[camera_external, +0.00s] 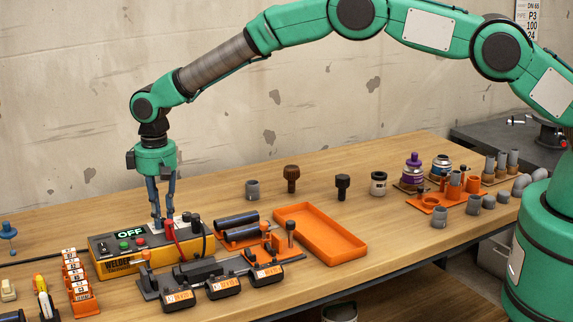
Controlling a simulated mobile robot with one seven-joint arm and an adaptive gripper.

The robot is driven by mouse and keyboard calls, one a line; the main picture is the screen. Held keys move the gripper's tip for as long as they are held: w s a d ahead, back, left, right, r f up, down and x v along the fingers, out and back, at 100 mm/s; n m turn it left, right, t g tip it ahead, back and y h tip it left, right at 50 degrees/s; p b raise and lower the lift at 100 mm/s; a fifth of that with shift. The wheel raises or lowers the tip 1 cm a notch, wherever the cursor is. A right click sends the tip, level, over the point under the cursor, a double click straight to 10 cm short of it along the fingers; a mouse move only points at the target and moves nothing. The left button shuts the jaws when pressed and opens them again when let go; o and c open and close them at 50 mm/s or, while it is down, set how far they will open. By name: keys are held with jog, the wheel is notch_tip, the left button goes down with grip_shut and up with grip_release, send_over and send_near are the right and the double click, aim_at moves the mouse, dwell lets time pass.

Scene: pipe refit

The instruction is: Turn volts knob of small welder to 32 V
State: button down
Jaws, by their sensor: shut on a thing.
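The small welder (150,257) is a yellow and dark box at the left front of the table. Its display (130,232) reads OFF. A green button (125,245) and a red button (140,242) sit on its top panel. My gripper (161,222) points straight down over the back right part of that panel, its dark fingers close together around the volts knob. The knob is mostly hidden by the fingers, and its scale and setting are too small to read.
Red and black leads (176,237) stand up at the welder's right, close to my fingers. Dark pipes (237,225) and an orange tray (318,236) lie farther right. The table behind the welder is clear.

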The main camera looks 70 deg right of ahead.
aim_at(163, 219)
jog(key=shift+s+f, duration=0.3)
jog(key=c, duration=1.6)
grip_release()
jog(key=shift+r, duration=0.1)
jog(key=shift+w, duration=0.15)
jog(key=shift+r, duration=0.2)
jog(key=shift+r, duration=0.4)
notch_tip(163, 219, up, 11)
jog(key=shift+f, duration=0.1)
